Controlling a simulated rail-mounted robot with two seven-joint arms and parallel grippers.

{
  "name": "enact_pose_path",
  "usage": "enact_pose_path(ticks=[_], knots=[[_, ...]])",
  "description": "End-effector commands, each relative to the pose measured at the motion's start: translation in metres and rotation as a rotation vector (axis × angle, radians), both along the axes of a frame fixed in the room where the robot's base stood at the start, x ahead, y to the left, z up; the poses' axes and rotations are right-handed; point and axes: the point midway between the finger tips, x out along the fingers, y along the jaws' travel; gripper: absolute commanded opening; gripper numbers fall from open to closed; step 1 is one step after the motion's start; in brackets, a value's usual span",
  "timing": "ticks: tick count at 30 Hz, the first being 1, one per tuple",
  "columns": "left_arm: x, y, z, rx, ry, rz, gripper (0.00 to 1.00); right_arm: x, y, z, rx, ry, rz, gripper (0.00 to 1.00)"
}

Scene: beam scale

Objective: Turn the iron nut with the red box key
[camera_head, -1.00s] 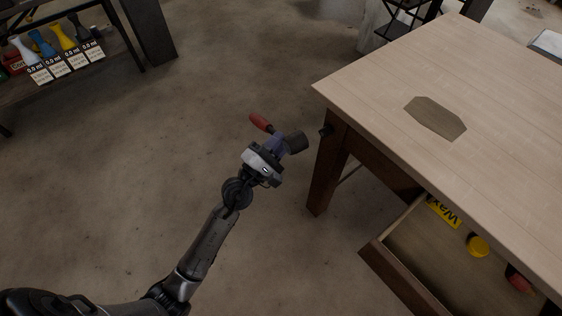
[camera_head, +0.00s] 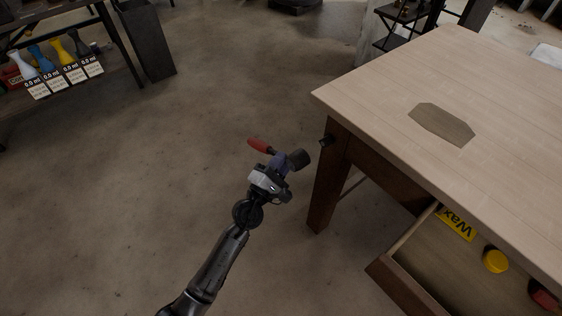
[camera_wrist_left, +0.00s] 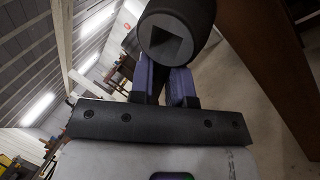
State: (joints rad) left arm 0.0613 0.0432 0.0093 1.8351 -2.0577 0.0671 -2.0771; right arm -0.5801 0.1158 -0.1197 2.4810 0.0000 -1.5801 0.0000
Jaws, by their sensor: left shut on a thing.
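The red box key has a red handle (camera_head: 259,146) and a dark, thick socket head (camera_head: 299,159). My left gripper (camera_head: 278,166) is shut on it between the handle and the head, holding it in the air left of the table leg. In the left wrist view the socket head (camera_wrist_left: 176,28) faces the camera and shows an angular hole. The gripper's purple fingers (camera_wrist_left: 166,86) show below it. A small dark piece, likely the iron nut (camera_head: 327,141), sticks out from the table leg just under the tabletop. A gap separates it from the socket head. My right gripper is not seen.
The wooden table (camera_head: 400,75) bears a flat brown piece (camera_head: 442,124). Its open drawer (camera_head: 398,287) holds a yellow Wax item (camera_head: 457,224), a yellow round thing (camera_head: 495,261) and a red one. A shelf with bottles stands upper left. The floor around the arm is clear.

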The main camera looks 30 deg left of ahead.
Motion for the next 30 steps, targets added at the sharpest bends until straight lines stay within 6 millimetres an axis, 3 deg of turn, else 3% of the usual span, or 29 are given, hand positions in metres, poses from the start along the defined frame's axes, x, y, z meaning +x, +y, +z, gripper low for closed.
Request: enact_pose_path(ticks=[18,30], knots=[[0.052,-0.019,0.002,0.000,-0.004,0.000,0.00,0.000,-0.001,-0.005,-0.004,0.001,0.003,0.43],[0.054,-0.020,0.001,0.000,-0.003,0.001,0.00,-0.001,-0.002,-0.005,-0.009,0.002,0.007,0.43]])
